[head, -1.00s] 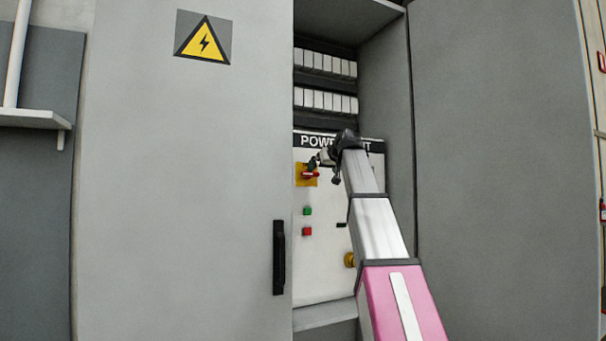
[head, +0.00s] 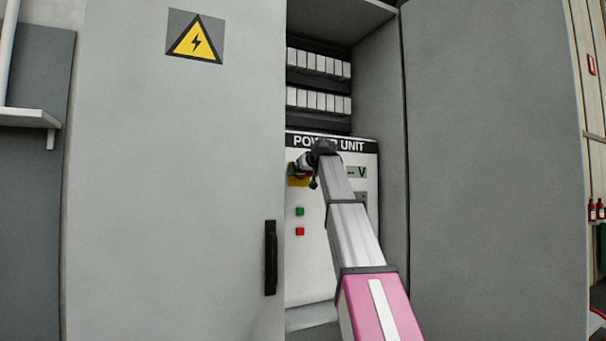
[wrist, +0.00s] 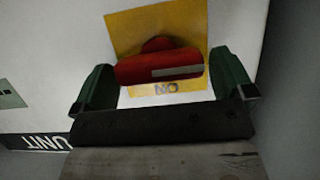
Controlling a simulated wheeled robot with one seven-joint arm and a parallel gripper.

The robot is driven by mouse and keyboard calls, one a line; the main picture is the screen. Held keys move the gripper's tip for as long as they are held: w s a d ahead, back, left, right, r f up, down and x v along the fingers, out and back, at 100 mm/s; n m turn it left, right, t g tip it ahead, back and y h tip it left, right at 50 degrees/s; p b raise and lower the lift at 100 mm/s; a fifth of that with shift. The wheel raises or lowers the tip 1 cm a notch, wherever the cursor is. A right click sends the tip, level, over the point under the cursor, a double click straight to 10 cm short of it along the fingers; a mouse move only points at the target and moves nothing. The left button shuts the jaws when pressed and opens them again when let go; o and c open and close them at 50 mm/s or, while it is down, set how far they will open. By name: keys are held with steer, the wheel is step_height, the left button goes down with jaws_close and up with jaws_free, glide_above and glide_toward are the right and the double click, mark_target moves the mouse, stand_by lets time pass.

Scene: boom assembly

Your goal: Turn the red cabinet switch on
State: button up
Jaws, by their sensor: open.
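The red switch handle (wrist: 160,67) lies crosswise in the wrist view on a yellow plate (wrist: 125,30), with a light stripe on its face. The word ON shows on the plate just below it, upside down. My gripper (wrist: 160,62) is open, its green fingers on either side of the handle's two ends. The left finger is very close to the handle; whether either touches cannot be told. In the head view my gripper (head: 301,166) is at the plate (head: 299,182) and hides most of the switch.
The power unit panel (head: 318,250) sits inside the open cabinet, with a green button (head: 300,211), a red button (head: 300,231) and a V display (head: 358,172). The grey door with a black handle (head: 271,258) stands at the left, and a grey panel (head: 495,170) at the right.

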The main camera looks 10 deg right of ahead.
steer(key=shift+w, duration=0.2)
steer(key=c, duration=0.8)
steer(key=shift+f, duration=0.1)
